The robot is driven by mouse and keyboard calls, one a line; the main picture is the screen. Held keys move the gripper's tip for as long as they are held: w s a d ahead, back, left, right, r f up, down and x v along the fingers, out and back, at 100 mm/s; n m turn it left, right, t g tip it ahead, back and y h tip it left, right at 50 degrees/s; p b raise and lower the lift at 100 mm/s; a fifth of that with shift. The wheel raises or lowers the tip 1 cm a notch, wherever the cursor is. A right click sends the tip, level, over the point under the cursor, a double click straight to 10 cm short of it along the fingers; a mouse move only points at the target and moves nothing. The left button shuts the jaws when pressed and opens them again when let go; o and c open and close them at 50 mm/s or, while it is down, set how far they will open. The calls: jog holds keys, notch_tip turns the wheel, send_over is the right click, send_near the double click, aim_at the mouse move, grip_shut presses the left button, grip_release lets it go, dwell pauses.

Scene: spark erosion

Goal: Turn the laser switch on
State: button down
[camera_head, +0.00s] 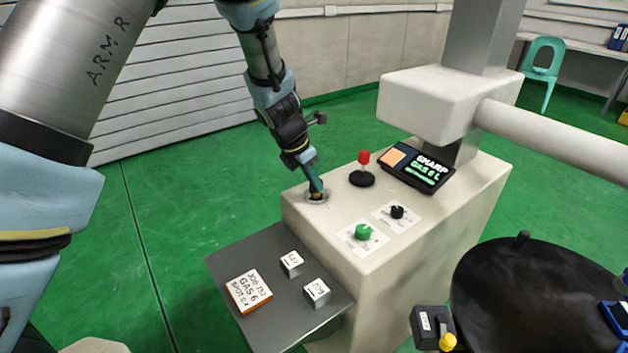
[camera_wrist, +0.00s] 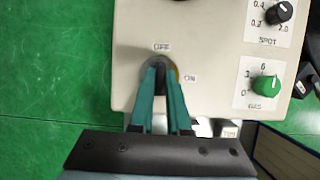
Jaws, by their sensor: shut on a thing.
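The laser switch (camera_head: 310,202) is a round rotary switch on the near-left corner of the cream machine top. In the wrist view the switch (camera_wrist: 160,77) has OFF printed above it and ON to its right. My gripper (camera_head: 317,190) comes down onto it from above. In the wrist view the teal fingers of my gripper (camera_wrist: 161,72) are shut on the switch's dark handle, one on each side. The handle looks roughly in line with OFF, but the fingers hide much of it.
The machine top also holds a red button (camera_head: 364,158), a lit display (camera_head: 420,168), a black SPOT knob (camera_head: 397,212) and a green GAS knob (camera_head: 363,232). A white column and horizontal tube stand behind.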

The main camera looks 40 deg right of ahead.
jog(key=shift+m, duration=0.3)
jog(key=m+p, duration=0.1)
jog(key=m+g, duration=0.1)
jog(key=m, duration=0.1)
jog(key=shift+w+r+m+g+p, duration=0.1)
jog(key=shift+w+m+g+p, duration=0.05)
jog(key=shift+m+g+p, duration=0.2)
jog(key=m, duration=0.2)
jog(key=m+g+y+p, duration=0.1)
jog(key=m, duration=0.1)
jog(key=shift+d+g+p, duration=0.1)
jog(key=shift+g+p, duration=0.15)
jog(key=shift+p, duration=0.05)
jog(key=m+y, duration=0.1)
jog(key=m, duration=0.4)
jog(key=shift+w+d+g+y, duration=0.15)
jog(key=shift+g+y, duration=0.25)
jog(key=m+y, duration=0.1)
jog(key=m, duration=0.3)
jog(key=shift+d+m+y, duration=0.1)
jog(key=shift+m+y, duration=0.15)
jog(key=shift+y, duration=0.15)
jog(key=c, duration=0.9)
grip_release()
